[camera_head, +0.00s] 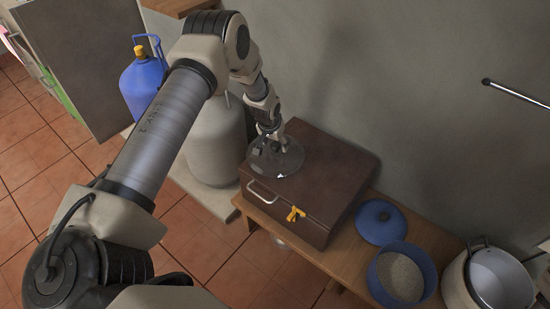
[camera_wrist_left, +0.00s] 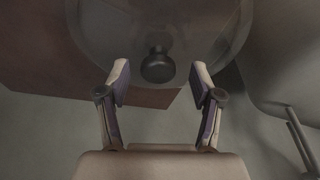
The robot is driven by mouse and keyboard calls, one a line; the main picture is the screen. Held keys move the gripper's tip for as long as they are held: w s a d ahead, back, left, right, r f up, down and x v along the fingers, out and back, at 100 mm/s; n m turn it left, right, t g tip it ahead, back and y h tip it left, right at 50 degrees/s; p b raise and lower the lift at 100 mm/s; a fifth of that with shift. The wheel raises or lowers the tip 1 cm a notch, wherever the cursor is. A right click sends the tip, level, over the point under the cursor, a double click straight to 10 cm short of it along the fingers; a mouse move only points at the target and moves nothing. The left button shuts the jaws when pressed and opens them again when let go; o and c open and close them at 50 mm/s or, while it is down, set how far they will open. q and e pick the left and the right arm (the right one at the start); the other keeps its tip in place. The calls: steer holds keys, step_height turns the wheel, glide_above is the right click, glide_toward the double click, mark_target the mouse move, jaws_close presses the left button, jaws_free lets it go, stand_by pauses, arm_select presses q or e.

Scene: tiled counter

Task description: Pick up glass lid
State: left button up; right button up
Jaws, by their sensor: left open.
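The glass lid (camera_head: 288,165) lies on top of the brown box (camera_head: 325,175) at its left part. It is round and clear, and my left arm partly hides it in the head view. In the left wrist view the lid (camera_wrist_left: 105,35) fills the upper middle, with its dark knob (camera_wrist_left: 158,66) just beyond and between the fingertips. My left gripper (camera_wrist_left: 158,85) is open with nothing between its fingers; in the head view the left gripper (camera_head: 268,140) is at the lid's far left part. My right gripper is not in view.
The box stands on a wooden counter (camera_head: 345,255) against a grey wall. A blue lid (camera_head: 381,222), a blue pot of grain (camera_head: 400,275) and a white pot (camera_head: 490,280) are to the right. A gas cylinder (camera_head: 215,140) stands left.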

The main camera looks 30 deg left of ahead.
arm_select(q)
steer(key=shift+w+d+f, duration=0.1)
steer(key=shift+w+f, duration=0.1)
steer(key=shift+f, duration=0.5)
steer(key=shift+r, duration=0.1)
jaws_close()
